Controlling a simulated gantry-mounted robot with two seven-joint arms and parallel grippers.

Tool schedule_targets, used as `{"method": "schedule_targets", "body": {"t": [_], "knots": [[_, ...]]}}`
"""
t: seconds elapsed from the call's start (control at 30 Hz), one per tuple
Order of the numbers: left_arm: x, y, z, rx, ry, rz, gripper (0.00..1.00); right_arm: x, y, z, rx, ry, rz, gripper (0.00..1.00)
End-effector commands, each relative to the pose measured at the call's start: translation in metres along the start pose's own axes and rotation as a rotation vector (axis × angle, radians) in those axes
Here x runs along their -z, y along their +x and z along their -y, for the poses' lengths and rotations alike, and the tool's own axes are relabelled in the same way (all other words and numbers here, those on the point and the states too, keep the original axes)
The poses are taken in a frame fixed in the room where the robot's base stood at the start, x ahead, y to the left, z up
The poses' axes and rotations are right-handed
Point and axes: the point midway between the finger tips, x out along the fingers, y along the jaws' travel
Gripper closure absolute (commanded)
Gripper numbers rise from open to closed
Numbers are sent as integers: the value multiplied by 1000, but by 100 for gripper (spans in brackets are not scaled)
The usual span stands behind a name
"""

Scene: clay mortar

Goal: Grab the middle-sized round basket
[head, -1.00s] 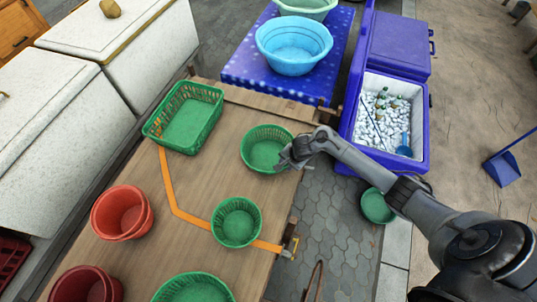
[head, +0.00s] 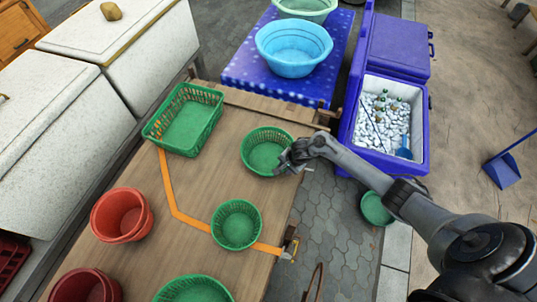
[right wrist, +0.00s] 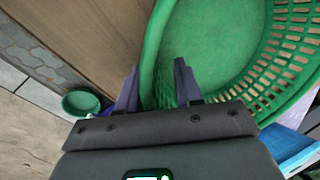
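A round green basket (head: 265,154) stands upright near the far right edge of the wooden table. A smaller round green basket (head: 238,226) stands nearer, and another round green one (head: 193,290) is cut off by the bottom edge. My right gripper (head: 284,163) is at the right rim of the far round basket. In the right wrist view its fingers (right wrist: 157,83) are apart, with the wall of that basket (right wrist: 205,50) between them, one finger inside and one outside. Whether they touch the wall is unclear. My left gripper is not in view.
A rectangular green basket (head: 188,118) stands at the table's far left. Red buckets (head: 121,215) stand along the left side. A blue cooler (head: 345,140) is beyond my right arm, and a light-blue basin (head: 293,50) sits on the blue-covered table behind.

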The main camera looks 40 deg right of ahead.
Motion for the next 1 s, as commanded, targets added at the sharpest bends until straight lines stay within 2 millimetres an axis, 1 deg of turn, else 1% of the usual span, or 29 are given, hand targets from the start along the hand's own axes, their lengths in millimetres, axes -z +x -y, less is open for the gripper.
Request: {"method": "schedule_targets", "body": {"t": [0.4,0.43,0.6,0.67,1.0], "knots": [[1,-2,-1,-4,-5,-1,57,0,1,-1,-1,0,0,65],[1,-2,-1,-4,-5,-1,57,0,1,-1,-1,0,0,66],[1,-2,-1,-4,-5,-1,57,0,1,-1,-1,0,0,92],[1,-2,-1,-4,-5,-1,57,0,1,-1,-1,0,0,100],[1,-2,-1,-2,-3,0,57,0,1,-1,0,0,-1,100]]}}
